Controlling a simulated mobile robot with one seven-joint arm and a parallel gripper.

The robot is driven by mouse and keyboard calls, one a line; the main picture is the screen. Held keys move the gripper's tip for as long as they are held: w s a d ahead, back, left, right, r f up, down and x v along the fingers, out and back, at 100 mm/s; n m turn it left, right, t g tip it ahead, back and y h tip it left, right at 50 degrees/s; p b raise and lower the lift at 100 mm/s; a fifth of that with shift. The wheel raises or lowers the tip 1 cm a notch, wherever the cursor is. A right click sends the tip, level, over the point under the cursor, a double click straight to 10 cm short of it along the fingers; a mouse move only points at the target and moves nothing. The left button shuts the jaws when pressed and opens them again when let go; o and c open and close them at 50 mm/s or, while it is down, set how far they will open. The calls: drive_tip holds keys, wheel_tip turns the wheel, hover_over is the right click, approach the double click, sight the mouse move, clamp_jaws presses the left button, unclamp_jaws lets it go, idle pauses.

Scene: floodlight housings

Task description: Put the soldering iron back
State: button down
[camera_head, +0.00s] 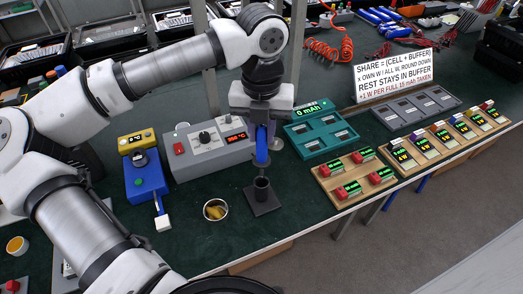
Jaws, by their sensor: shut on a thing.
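My gripper (262,124) points down and is shut on the soldering iron. The iron's blue handle (262,148) hangs upright below the jaws. A dark holder (264,197) with an upright tube on a square base stands directly beneath it on the green mat. The iron's lower end is at or just above the tube's mouth; I cannot tell whether the tip is inside. The grey soldering station (205,152), with a knob and a red display, stands left of the iron.
A small bowl of brass wool (215,209) sits left of the holder. A blue device with a yellow top (141,170) is farther left. A teal unit (318,129) and wooden trays (352,180) stand to the right. A sign (394,73) stands behind. Bare mat lies in front.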

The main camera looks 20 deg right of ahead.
sight(261, 153)
wheel_tip(261, 153, down, 7)
drive_tip(key=shift+f+p, duration=0.15)
drive_tip(key=shift+p, duration=0.5)
drive_tip(key=shift+f+b, duration=0.4)
drive_tip(key=shift+b, duration=0.2)
drive_tip(key=c, duration=1.2)
unclamp_jaws()
drive_tip(key=shift+c, duration=0.2)
drive_tip(key=shift+r, duration=0.1)
drive_tip(key=shift+r+p, duration=0.55)
drive_tip(key=shift+p, duration=0.3)
wheel_tip(261, 153, up, 12)
drive_tip(key=b, duration=0.2)
drive_tip(key=shift+f+b, duration=0.25)
drive_tip(key=shift+b, duration=0.15)
